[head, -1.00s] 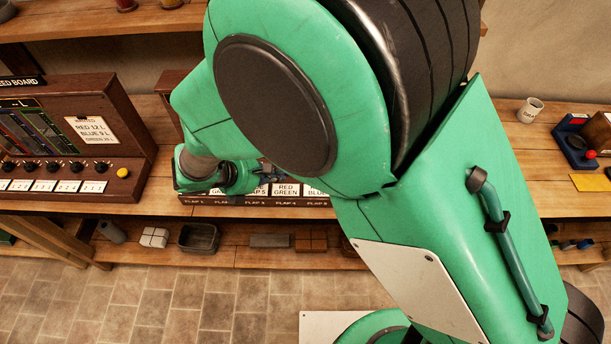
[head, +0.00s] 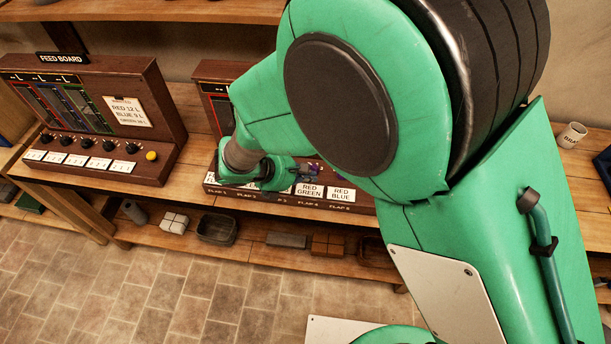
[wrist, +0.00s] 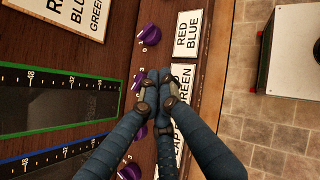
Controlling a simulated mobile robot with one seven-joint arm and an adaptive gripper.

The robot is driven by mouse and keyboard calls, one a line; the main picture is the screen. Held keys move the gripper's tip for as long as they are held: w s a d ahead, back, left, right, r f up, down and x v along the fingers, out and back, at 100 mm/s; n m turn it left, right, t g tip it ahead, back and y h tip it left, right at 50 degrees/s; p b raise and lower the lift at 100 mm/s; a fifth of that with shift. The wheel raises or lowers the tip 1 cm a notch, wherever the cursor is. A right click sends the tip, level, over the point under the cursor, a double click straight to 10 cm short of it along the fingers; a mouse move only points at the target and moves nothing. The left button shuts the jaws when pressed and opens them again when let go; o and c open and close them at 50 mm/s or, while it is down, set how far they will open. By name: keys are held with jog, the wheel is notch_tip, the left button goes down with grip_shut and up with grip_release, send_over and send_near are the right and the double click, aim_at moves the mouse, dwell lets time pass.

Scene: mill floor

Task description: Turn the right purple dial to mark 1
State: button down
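The right purple dial (wrist: 149,35) is at the top of a row of purple dials on a brown wooden panel in the wrist view. Small marks are printed beside it, too small to read surely. A second purple dial (wrist: 140,83) lies below it, partly behind a finger. My gripper (wrist: 160,76) has its blue-grey fingers close together, with nothing seen between them. Its tips are over the panel, below the right dial in the picture and apart from it. In the head view my gripper (head: 302,173) is small at the panel's front, and my arm hides much of the panel.
A RED BLUE label (wrist: 188,33) is beside the right dial. A green-framed scale (wrist: 60,97) lies left of the dials. In the head view the feed board (head: 95,120) stands at left, and a mug (head: 571,136) is on the bench at right.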

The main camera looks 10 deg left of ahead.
aim_at(322, 184)
jog(key=b+x, duration=0.1)
jog(key=x, duration=0.6)
jog(key=shift+f+b, duration=0.15)
jog(key=shift+b, duration=0.2)
jog(key=shift+w+d, duration=0.65)
jog(key=shift+d, duration=0.2)
jog(key=shift+w+d+r+b, duration=0.2)
jog(key=shift+w+d+b, duration=0.15)
jog(key=shift+w+d, duration=0.25)
jog(key=shift+r, duration=0.1)
